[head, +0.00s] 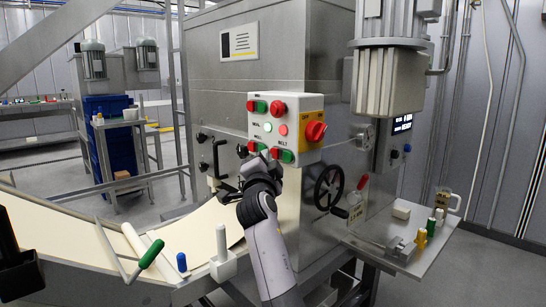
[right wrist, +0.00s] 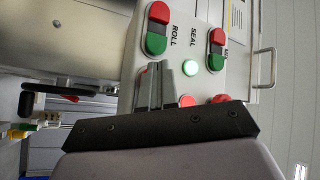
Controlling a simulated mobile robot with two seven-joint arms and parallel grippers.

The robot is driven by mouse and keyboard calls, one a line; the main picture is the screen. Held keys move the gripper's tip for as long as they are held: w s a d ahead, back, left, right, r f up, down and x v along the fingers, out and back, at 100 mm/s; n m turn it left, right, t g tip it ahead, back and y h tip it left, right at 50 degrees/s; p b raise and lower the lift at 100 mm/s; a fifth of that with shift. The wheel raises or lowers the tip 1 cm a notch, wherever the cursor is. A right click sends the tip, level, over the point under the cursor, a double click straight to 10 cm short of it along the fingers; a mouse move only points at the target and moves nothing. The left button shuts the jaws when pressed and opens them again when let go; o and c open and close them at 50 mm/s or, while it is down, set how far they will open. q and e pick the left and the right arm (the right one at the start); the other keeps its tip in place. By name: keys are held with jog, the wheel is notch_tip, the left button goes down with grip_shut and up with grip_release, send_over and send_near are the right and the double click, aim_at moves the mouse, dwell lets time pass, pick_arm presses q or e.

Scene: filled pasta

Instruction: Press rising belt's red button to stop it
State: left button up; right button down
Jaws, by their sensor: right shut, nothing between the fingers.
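The control panel (head: 267,134) is a pale box on the steel machine, with red and green button pairs, small lights and a red knob on yellow. The lower-right pair, under a label that seems to read BELT, has a red button (head: 275,153) and a green button (head: 287,156). My right gripper (head: 262,163) is shut and empty at the panel's lower edge, just below these buttons. In the right wrist view its fingers (right wrist: 160,88) overlap the panel face and partly hide a red button behind them. Contact cannot be told. A dark part at the left edge seems my left gripper (head: 14,262).
A black handwheel (head: 328,188) and a steel side shelf (head: 425,245) with small coloured items stand right of the panel. A pale belt (head: 195,232) curves up to the machine. A green-handled tool (head: 150,256) lies at its front edge.

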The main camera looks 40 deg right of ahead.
jog(key=shift+a, duration=0.4)
jog(key=a+b, duration=0.4)
jog(key=a, duration=0.1)
jog(key=shift+s, duration=0.2)
dwell(0.3)
jog(key=shift+f, duration=0.1)
dwell(0.3)
